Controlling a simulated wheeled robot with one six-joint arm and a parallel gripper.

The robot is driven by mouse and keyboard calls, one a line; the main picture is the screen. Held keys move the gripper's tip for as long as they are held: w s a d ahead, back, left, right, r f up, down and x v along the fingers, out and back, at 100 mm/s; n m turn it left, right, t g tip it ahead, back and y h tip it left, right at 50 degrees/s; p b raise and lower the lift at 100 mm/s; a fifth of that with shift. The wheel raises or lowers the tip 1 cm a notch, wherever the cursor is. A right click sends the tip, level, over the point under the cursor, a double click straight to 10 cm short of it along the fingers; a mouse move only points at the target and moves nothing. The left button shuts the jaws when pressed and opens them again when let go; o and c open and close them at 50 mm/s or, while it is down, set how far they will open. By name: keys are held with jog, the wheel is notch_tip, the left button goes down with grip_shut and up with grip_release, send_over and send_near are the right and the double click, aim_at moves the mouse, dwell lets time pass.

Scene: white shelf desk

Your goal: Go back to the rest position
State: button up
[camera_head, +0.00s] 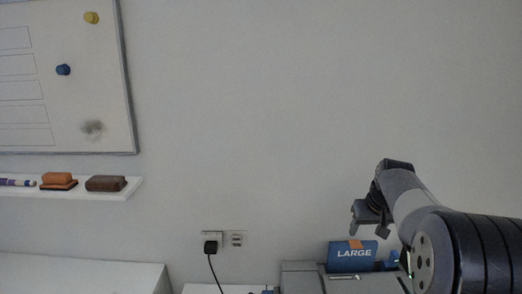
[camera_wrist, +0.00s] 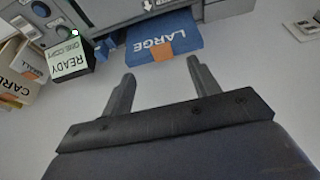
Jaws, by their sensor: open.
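My gripper (camera_head: 370,222) is raised in front of the wall at the right of the head view. In the wrist view its two fingers (camera_wrist: 160,88) stand apart with nothing between them. A blue box marked LARGE (camera_head: 352,255) with an orange patch is below and slightly left of the gripper in the head view. In the wrist view this box (camera_wrist: 170,38) lies beyond the fingertips, apart from them.
A grey machine (camera_head: 300,276) stands by the blue box. A READY label (camera_wrist: 70,55) and small cartons (camera_wrist: 22,62) are at the wrist view's left. A whiteboard (camera_head: 110,110) and a shelf with erasers (camera_head: 105,184) are at left.

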aim_at(357, 246)
jog(key=p+x, duration=0.1)
jog(key=x, duration=0.7)
jog(key=shift+w+f, duration=0.2)
jog(key=shift+f, duration=0.05)
notch_tip(357, 246, up, 17)
jog(key=p, duration=1)
jog(key=shift+f+p, duration=0.25)
jog(key=shift+p, duration=0.15)
jog(key=shift+s, duration=0.15)
